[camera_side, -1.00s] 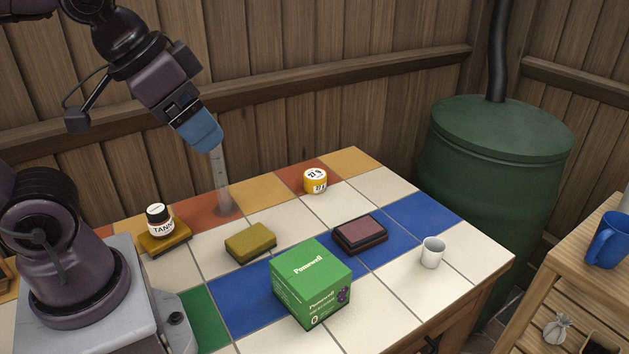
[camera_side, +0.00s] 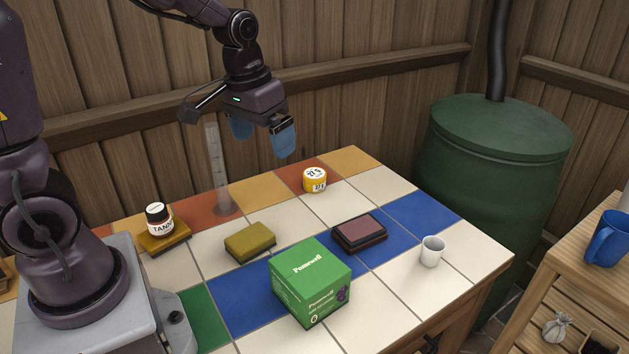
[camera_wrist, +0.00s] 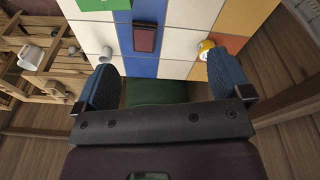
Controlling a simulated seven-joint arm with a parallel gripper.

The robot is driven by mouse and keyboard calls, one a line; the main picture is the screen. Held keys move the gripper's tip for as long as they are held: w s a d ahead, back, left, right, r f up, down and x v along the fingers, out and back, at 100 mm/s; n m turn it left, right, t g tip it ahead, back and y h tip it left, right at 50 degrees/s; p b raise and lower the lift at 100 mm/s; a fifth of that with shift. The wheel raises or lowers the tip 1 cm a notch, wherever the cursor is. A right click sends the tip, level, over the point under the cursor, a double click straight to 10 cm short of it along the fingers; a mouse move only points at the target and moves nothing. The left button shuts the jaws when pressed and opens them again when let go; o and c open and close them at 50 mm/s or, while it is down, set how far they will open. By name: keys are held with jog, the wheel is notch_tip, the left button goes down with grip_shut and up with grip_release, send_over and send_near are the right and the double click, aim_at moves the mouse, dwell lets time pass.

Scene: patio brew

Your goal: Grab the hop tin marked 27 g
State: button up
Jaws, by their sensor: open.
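The hop tin (camera_side: 315,180) is a small yellow tin with a white label reading 27 g. It stands upright on an orange tile near the back of the tiled table (camera_side: 400,299). In the wrist view the tin (camera_wrist: 205,46) shows near the right fingertip, partly cut off by it. My gripper (camera_side: 262,148) is open and empty, above the table's back edge, to the left of the tin and higher than it. Both blue fingers show in the wrist view (camera_wrist: 164,82).
A clear measuring cylinder (camera_side: 217,170) stands left of the tin. A Tannin jar (camera_side: 158,219), a mustard sponge-like block (camera_side: 250,242), a green box (camera_side: 311,283), a dark red pad (camera_side: 360,233) and a white cup (camera_side: 432,251) stand around. A green barrel (camera_side: 500,170) is right of the table.

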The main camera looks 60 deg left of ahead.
jog(key=w+a+f+n+y, duration=0.2)
jog(key=w+a+f+n, duration=0.2)
jog(key=w+a+f, duration=1)
jog(key=t+y, duration=0.1)
jog(key=t, duration=0.1)
send_near(314, 174)
jog(key=shift+n, duration=0.4)
jog(key=x, duration=1.1)
jog(key=shift+f, duration=0.15)
jog(key=c, duration=1)
